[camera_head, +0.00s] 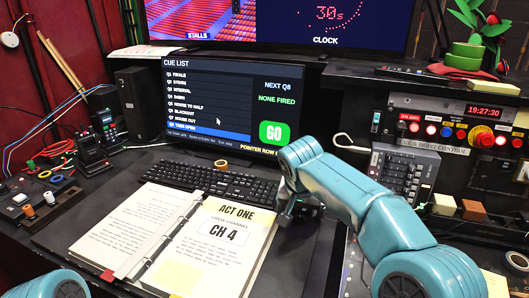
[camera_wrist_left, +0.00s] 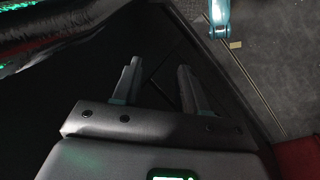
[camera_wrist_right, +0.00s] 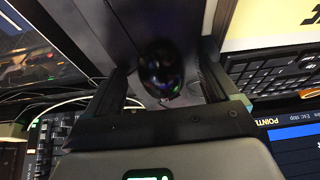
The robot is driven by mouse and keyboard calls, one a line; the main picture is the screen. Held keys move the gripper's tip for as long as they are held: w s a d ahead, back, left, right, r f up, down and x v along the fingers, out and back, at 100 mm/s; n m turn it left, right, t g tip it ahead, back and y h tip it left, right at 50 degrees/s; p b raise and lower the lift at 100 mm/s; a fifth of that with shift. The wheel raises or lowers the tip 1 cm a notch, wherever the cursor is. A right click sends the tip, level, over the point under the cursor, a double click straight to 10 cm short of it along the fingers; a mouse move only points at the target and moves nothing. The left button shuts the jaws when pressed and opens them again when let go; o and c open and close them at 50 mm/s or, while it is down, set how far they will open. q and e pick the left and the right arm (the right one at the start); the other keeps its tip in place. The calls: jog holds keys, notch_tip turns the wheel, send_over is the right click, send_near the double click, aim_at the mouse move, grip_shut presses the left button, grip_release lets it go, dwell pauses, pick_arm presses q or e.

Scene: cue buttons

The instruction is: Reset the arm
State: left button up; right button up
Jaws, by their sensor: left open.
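My right arm comes in from the right in the head view, teal and bent. In the right wrist view the two fingers of my right gripper (camera_wrist_right: 163,72) stand apart. A dark, glossy rounded thing, looking like a computer mouse (camera_wrist_right: 162,68), shows between them with gaps on both sides. My left gripper (camera_wrist_left: 158,66) shows in the left wrist view with its fingers apart and nothing between them. It is outside the head view, where only a teal link of mine shows.
A keyboard (camera_head: 222,183) lies below the cue list screen (camera_head: 218,108), which shows a green GO field. An open binder (camera_head: 198,243) covers the front desk. At right stand a fader panel (camera_head: 404,172) and a button panel (camera_head: 458,128) with a large red button (camera_head: 482,136).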

notch_tip(320, 180, up, 8)
jog(key=p, duration=0.8)
jog(key=shift+r, duration=0.1)
